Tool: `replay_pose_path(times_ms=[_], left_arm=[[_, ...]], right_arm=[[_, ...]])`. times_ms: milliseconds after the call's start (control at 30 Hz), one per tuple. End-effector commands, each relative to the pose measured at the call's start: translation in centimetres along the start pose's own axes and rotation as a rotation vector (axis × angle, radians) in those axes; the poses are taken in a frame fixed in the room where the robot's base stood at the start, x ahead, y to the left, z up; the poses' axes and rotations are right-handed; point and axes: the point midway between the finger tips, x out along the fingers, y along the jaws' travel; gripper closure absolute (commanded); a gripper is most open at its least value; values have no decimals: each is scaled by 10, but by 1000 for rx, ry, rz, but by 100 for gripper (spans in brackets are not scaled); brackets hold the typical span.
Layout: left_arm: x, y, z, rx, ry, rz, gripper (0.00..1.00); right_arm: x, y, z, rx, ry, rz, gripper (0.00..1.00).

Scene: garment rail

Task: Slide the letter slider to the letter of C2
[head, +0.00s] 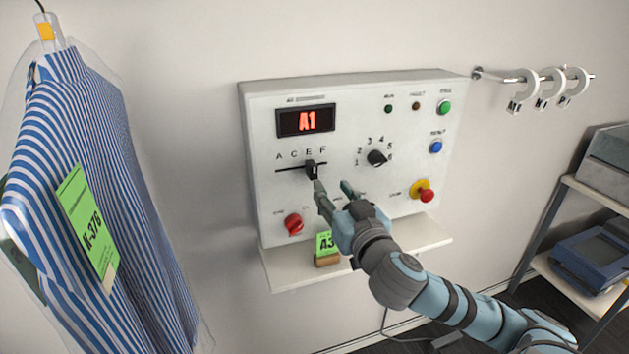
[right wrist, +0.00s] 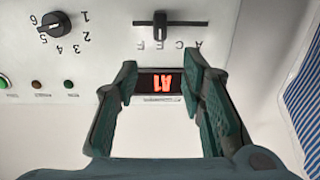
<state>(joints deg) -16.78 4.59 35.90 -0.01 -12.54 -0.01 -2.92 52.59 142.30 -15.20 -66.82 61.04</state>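The letter slider (head: 311,169) is a black handle on a horizontal slot in the white control panel (head: 262,200). It stands below the letter E of the row A, C, E, F. In the right wrist view, which is upside down, the slider (right wrist: 160,26) also lines up with E. In the right wrist view the open fingers (right wrist: 160,70) frame the display (right wrist: 160,82), apart from the slider. My left gripper is out of view.
A black number knob (head: 377,158) sits right of the slider. A red knob (head: 293,223) and red stop button (head: 425,194) are lower. A green tag (head: 325,242) reading A3 stands on the shelf (head: 285,277). A bagged striped shirt (head: 100,200) hangs left.

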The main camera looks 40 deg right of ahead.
Motion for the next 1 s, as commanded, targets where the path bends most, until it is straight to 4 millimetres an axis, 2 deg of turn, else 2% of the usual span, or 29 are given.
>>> replay_pose_path(times_ms=[33,100,200,300,400,533,800,1000], left_arm=[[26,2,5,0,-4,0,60],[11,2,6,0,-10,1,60],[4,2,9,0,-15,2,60],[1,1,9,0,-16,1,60],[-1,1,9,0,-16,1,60],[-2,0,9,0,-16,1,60],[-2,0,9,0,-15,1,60],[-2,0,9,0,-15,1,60]], right_arm=[[7,1,14,-2,6,2,63],[32,1,5,7,-2,5,63],[64,0,2,7,-2,3,63],[90,0,2,2,-3,2,63],[106,0,3,0,-3,1,63],[117,0,4,-2,-3,-1,63],[119,0,5,-4,-3,-1,65],[119,0,5,-4,-3,-1,97]])
